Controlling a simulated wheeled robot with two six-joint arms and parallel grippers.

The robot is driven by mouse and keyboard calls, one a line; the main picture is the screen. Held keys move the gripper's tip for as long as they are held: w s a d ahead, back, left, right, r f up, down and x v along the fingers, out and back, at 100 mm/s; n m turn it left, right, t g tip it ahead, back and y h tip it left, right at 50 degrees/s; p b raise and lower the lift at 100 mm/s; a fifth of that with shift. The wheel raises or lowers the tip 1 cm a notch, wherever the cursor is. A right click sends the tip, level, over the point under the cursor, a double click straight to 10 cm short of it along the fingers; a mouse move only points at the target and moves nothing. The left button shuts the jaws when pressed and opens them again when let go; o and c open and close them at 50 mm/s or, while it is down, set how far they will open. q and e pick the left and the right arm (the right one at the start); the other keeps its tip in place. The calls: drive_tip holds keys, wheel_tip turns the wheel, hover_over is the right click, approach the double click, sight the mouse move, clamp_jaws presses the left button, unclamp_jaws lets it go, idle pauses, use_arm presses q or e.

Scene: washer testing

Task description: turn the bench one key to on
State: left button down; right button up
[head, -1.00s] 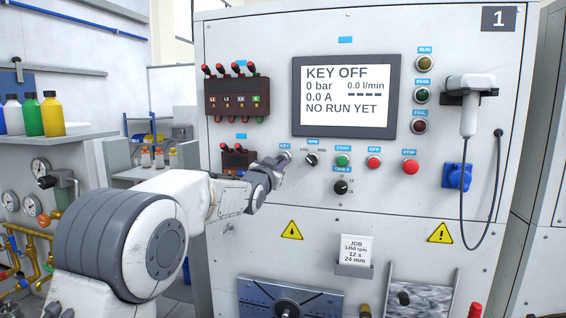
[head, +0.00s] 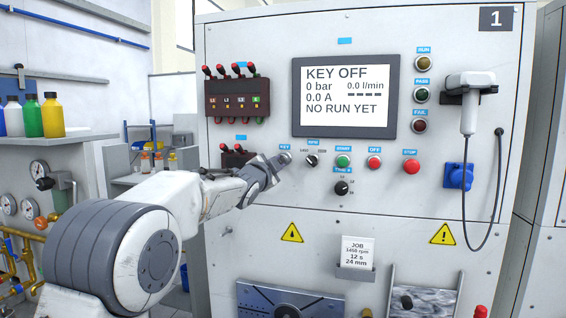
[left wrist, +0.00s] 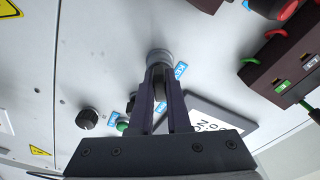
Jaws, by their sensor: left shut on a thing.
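The key switch (head: 285,157) of bench one sits under a blue KEY label, left of the speed knob. My left gripper (head: 277,163) reaches it from the left and is shut on the key. In the left wrist view both dark fingers (left wrist: 160,82) close on the key at the round silver key switch (left wrist: 159,57). The fingers hide most of the key, so I cannot tell its angle. The display (head: 345,96) reads KEY OFF, 0 bar, NO RUN YET. My right gripper is not in view.
The speed knob (head: 312,160), green start button (head: 343,161) and red buttons are to the right on the same panel. A terminal block (head: 238,97) with red plugs is above left, and a smaller one (head: 236,156) sits close above my gripper.

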use_arm(q)
drive_tip(key=m, duration=0.7)
drive_tip(key=shift+r, duration=0.15)
drive_tip(key=c, duration=0.8)
unclamp_jaws()
drive_tip(key=shift+s+b, duration=0.1)
drive_tip(key=shift+b, duration=0.25)
